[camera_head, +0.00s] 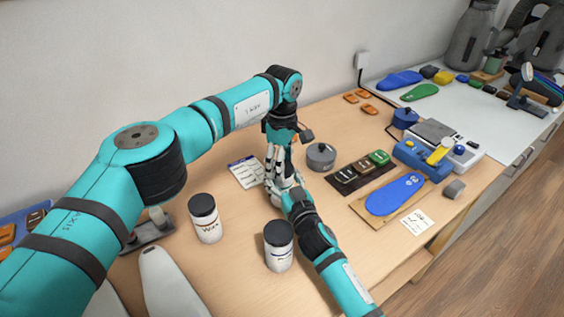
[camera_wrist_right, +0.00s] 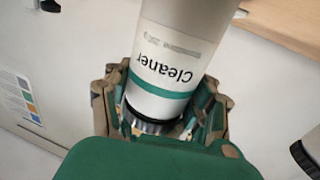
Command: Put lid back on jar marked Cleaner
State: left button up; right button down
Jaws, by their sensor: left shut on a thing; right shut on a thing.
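The Cleaner jar (camera_wrist_right: 170,65) is white with a green stripe and fills the middle of the right wrist view, its label upside down there. My right gripper (camera_wrist_right: 160,110) is shut on it, with fingers on both sides near its dark-rimmed end. A dark lid (camera_wrist_right: 148,123) shows at that end, partly hidden by the gripper. In the head view my left gripper (camera_head: 281,180) reaches down from above, shut and meeting my right gripper (camera_head: 288,193). Its hold appears to be on the lid; the contact itself is hidden. The grippers largely hide the jar there.
A Wax jar (camera_head: 206,222) and another dark-lidded jar (camera_head: 279,250) stand in front, the latter close beside my right arm. A card (camera_head: 246,172) lies left of the grippers. A grey round container (camera_head: 321,157), a dark tray (camera_head: 343,190) and a blue insole (camera_head: 395,195) lie to the right.

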pick_arm(q)
jog(key=shift+w+a, duration=0.1)
jog(key=shift+a, duration=0.05)
dwell(0.4)
jog(key=o, duration=0.7)
jog(key=shift+o, duration=0.2)
jog(key=shift+r, duration=2.25)
jog(key=shift+c, duration=0.3)
